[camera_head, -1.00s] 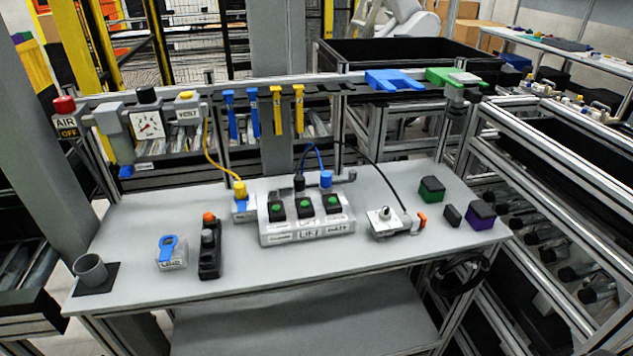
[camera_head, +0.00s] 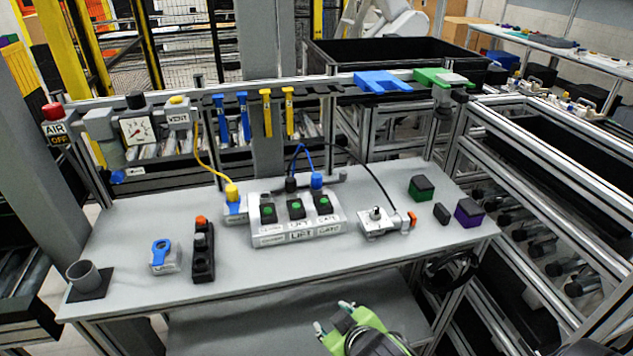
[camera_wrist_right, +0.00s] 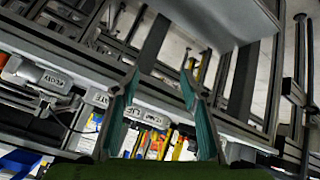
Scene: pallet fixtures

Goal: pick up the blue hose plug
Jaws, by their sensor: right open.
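The blue hose plug (camera_head: 316,181) stands upright at the back right of the grey switch block (camera_head: 270,238) on the table, with a thin blue hose looping from its top to the left. A black plug (camera_head: 291,185) stands just left of it. My right gripper (camera_head: 332,316) is low at the front, in front of the table edge and well short of the plug. In the right wrist view its two teal fingers are apart with nothing between them (camera_wrist_right: 157,78). The blue plug cannot be made out there. My left gripper is not in view.
A yellow plug (camera_head: 232,192) with a yellow hose stands left of the block. A metal fixture (camera_head: 376,224) with a black hose sits to its right. A black device with an orange top (camera_head: 203,252) stands front left. The table's front middle (camera_head: 300,268) is clear.

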